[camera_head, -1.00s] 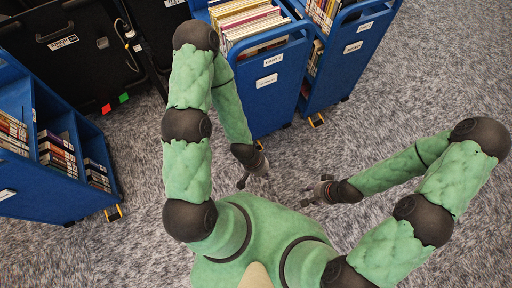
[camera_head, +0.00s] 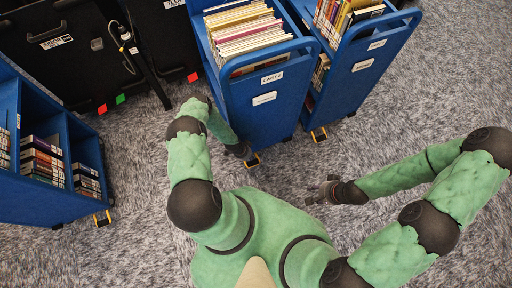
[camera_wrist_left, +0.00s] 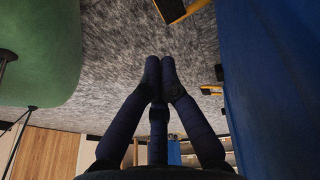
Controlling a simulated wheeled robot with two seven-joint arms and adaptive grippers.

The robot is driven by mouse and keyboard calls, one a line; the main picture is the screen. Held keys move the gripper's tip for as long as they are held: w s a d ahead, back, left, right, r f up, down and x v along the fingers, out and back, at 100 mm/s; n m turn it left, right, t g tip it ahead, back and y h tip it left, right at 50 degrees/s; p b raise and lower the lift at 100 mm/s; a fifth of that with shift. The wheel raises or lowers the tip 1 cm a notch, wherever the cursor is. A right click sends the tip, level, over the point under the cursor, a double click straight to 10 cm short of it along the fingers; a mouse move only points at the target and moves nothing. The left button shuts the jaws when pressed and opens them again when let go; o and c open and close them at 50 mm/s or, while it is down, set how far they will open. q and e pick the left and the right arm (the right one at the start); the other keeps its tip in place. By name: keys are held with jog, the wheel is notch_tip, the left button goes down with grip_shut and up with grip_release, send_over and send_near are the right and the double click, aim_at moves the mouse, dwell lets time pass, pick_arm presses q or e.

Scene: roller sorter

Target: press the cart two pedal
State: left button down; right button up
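Cart two (camera_head: 262,108) is the blue book cart at upper middle, with a "CART 2" label on its end panel. Its yellow-and-black pedal (camera_head: 253,161) sticks out at floor level below that end. My left gripper (camera_head: 242,152) is beside the pedal, its fingers mostly hidden in the head view. In the left wrist view the fingers (camera_wrist_left: 161,66) are together with nothing between them. A yellow-and-black pedal (camera_wrist_left: 182,9) shows at the top of that view, apart from the fingertips. My right gripper (camera_head: 319,195) is above the carpet, too small to judge its opening.
Another blue cart (camera_head: 356,66) with its own pedal (camera_head: 319,134) stands to the right. A blue shelf cart (camera_head: 45,205) with a pedal (camera_head: 102,218) is at left. Black cases (camera_head: 65,60) stand at upper left. Carpet is clear at right.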

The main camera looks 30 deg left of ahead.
aim_at(255, 164)
pick_arm(q)
jog(key=shift+w+a+f+m, duration=0.15)
jog(key=shift+a+f+m, duration=0.15)
jog(key=shift+a+f, duration=0.45)
pick_arm(e)
jog(key=shift+w, duration=0.3)
pick_arm(q)
jog(key=shift+d+f, duration=0.1)
jog(key=shift+d, duration=0.05)
jog(key=b+x, duration=0.6)
jog(key=x, duration=0.4)
jog(key=shift+b, duration=0.4)
pick_arm(e)
notch_tip(255, 164, down, 7)
jog(key=shift+w+r, duration=0.1)
jog(key=shift+r, duration=0.15)
